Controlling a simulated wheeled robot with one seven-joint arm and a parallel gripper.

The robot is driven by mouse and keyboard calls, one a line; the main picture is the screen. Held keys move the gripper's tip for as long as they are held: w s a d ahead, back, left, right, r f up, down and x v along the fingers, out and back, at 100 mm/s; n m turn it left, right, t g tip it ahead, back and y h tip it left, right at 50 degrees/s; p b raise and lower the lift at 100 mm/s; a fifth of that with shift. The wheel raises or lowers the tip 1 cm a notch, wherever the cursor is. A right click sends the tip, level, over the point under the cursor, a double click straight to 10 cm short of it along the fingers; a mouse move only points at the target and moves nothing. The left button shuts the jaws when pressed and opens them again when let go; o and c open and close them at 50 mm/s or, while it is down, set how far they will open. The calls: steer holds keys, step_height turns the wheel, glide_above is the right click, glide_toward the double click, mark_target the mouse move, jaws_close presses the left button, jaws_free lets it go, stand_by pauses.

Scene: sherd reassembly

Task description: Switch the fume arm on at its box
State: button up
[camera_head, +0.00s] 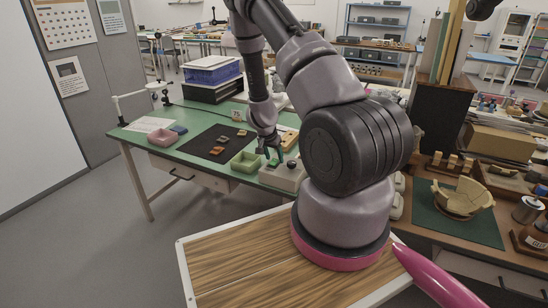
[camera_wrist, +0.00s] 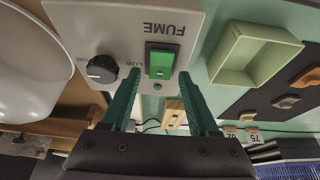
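The fume box (camera_wrist: 120,25) is a light grey box marked FUME, upside down in the wrist view. On its face are a green rocker switch (camera_wrist: 161,61) in a dark frame and a black knob (camera_wrist: 101,69) beside a LOW label. A small grey dot sits by the switch. My gripper (camera_wrist: 158,84) has two dark green fingers, apart, with nothing between them. The fingertips are near the switch, one towards each side; I cannot tell whether they touch the box. In the head view the box (camera_head: 284,178) stands on the green table's front edge, with my gripper (camera_head: 268,155) over it.
A pale green tray (camera_head: 245,161) stands left of the box. A dark mat (camera_head: 205,150) with several sherds lies beyond it on the green table (camera_head: 150,139). A wood-topped surface (camera_head: 250,260) is in front.

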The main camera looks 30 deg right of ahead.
jaws_close()
steer(key=shift+w+d+f+g+y, duration=0.1)
steer(key=shift+w+d+g+y, duration=0.1)
steer(key=shift+g+y, duration=0.4)
steer(key=shift+w+d+g+y, duration=0.2)
steer(key=shift+g+y, duration=0.2)
steer(key=shift+y, duration=0.3)
steer(key=shift+d+f+g+y, duration=0.1)
steer(key=shift+g+y, duration=0.4)
steer(key=shift+y, duration=0.2)
steer(key=shift+o, duration=1.2)
jaws_free()
step_height(320, 180, up, 11)
steer(key=shift+w+d, duration=0.15)
steer(key=shift+d, duration=0.05)
